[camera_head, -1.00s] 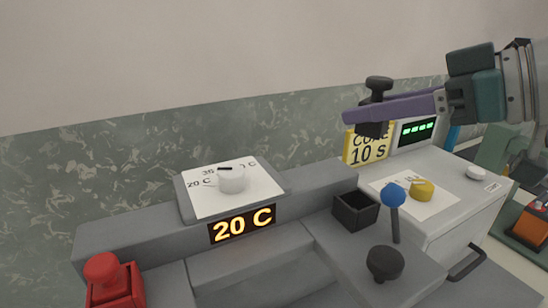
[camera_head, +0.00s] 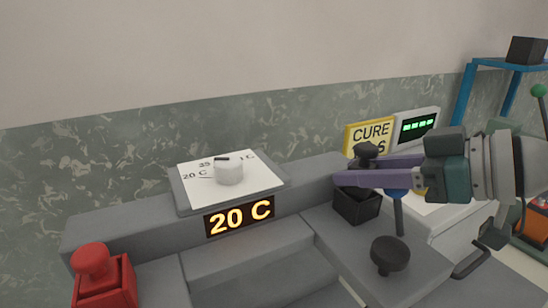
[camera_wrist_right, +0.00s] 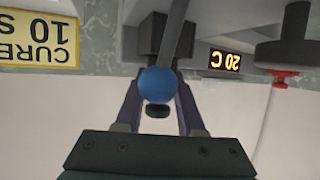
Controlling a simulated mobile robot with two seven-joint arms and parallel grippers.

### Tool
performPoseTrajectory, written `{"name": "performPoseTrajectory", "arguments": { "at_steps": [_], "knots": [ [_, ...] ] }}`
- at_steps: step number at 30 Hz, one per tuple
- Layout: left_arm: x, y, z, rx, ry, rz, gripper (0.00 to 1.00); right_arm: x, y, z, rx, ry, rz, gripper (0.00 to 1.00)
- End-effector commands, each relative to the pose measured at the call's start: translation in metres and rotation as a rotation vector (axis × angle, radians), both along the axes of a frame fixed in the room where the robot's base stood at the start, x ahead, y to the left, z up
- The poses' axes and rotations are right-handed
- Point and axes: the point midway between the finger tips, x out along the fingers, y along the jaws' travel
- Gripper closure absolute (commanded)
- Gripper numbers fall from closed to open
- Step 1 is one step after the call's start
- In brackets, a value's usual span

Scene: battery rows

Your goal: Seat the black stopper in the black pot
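The black stopper (camera_head: 367,150) shows its knob above the purple fingers of my right gripper (camera_head: 350,176), which is shut on it. The black pot (camera_head: 357,206), a square open box on the grey bench, is directly below the fingertips. The fingers hide the stopper's lower part and most of the pot's mouth, so I cannot tell whether the stopper has entered it. In the right wrist view the stopper knob (camera_wrist_right: 157,111) is between the fingers, partly behind a blue ball, and the pot (camera_wrist_right: 150,32) is beyond. My left gripper is not in view.
A blue ball-topped lever (camera_head: 398,215) stands just right of the pot, close to the fingers. A black mushroom knob (camera_head: 390,252) is in front. A red pot with a red knob (camera_head: 103,280) stands at left. A white dial (camera_head: 229,172) sits on the raised panel.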

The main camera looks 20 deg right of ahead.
Motion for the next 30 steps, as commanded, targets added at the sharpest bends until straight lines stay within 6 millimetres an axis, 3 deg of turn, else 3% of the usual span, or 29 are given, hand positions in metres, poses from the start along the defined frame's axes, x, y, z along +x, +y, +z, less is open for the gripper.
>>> {"name": "performPoseTrajectory", "arguments": {
  "at_steps": [1,8,20,30],
  "knots": [
    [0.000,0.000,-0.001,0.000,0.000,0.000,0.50,0.000,0.000,0.000,-0.001,0.000,0.000,0.58],
    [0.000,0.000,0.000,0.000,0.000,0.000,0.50,0.000,0.000,0.000,0.000,0.000,0.000,0.32],
    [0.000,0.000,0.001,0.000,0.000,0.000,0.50,-0.006,-0.003,0.003,-0.002,0.001,-0.002,0.32],
    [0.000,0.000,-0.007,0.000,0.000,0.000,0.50,-0.046,-0.023,0.019,-0.001,0.004,0.000,0.32]
  ]
}}
